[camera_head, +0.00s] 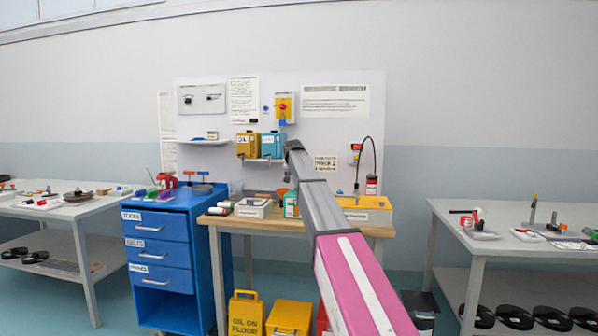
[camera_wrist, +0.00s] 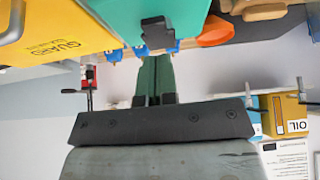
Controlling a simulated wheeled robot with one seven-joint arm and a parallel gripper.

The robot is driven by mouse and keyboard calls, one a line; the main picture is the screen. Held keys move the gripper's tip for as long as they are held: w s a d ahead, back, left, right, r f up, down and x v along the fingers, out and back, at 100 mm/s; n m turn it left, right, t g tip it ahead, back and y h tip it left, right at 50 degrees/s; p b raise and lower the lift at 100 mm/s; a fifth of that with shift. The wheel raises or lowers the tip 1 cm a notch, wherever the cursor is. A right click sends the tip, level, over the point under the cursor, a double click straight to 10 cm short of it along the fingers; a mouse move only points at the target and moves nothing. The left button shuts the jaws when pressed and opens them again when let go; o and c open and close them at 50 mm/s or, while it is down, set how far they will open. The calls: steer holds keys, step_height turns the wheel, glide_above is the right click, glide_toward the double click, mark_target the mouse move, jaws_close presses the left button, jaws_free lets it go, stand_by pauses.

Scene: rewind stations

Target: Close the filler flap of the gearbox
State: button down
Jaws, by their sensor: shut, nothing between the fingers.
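A teal-green housing, which I take to be the gearbox (camera_wrist: 195,14), fills the top middle of the wrist view. A small black piece (camera_wrist: 157,33) on its edge may be the filler flap, but I cannot tell its angle. My gripper (camera_wrist: 153,58) has its dark green fingers together, empty, pointing at this black piece. I cannot tell whether they touch it. In the head view a green box (camera_head: 291,206) on the wooden bench is partly hidden by my arm, and my gripper is hidden behind the arm.
A yellow GUARD box (camera_wrist: 50,28) stands close beside the gearbox; it also shows on the bench in the head view (camera_head: 378,204). A blue drawer cabinet (camera_head: 158,247) adjoins the wooden bench (camera_head: 225,220).

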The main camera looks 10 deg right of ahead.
steer(key=shift+s+a+f+t+h, duration=0.2)
steer(key=shift+s+f+t+h, duration=0.3)
steer(key=shift+f+t, duration=0.55)
steer(key=shift+s+f, duration=0.2)
steer(key=shift+f, duration=0.05)
steer(key=shift+w, duration=0.1)
